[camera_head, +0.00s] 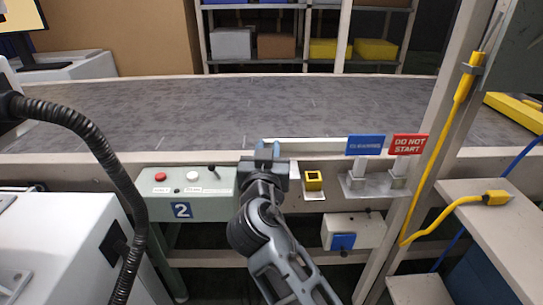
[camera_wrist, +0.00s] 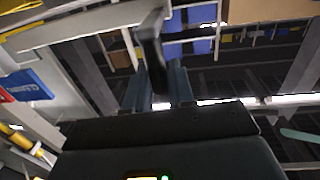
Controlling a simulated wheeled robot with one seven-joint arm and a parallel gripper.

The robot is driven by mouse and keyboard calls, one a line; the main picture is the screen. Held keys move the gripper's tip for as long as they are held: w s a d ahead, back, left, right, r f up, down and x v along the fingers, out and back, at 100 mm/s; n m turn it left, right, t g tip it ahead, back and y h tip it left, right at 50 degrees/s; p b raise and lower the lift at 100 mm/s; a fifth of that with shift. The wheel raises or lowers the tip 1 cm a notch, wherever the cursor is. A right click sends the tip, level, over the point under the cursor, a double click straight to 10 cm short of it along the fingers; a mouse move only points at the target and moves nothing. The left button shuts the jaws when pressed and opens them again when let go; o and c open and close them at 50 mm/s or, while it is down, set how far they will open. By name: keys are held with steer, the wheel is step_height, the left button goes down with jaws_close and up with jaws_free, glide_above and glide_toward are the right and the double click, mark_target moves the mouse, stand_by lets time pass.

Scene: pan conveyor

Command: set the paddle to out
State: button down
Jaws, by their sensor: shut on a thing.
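The paddle (camera_head: 318,146) looks like a pale flat bar lying along the near edge of the conveyor, to the right of my gripper. In the wrist view the pale bar (camera_wrist: 82,26) crosses the upper left, and a dark upright handle (camera_wrist: 151,45) at its end comes down between my fingers. My gripper (camera_head: 268,150) is at the bar's left end, and its fingers also show in the wrist view (camera_wrist: 156,88). The gripper is shut on the handle. My wrist hides the handle in the head view.
A control box (camera_head: 160,204) with red and white buttons stands left of my gripper. A yellow square part (camera_head: 313,181), a blue sign (camera_head: 366,145) and a red "DO NOT START" sign (camera_head: 408,144) stand to the right. The conveyor belt (camera_head: 240,105) is bare.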

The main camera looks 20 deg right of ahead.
steer(key=shift+a+r, duration=0.1)
steer(key=shift+a, duration=0.35)
steer(key=c, duration=1.2)
jaws_free()
steer(key=shift+o, duration=0.5)
steer(key=shift+d, duration=0.15)
steer(key=v, duration=0.7)
steer(key=shift+s+b, duration=0.35)
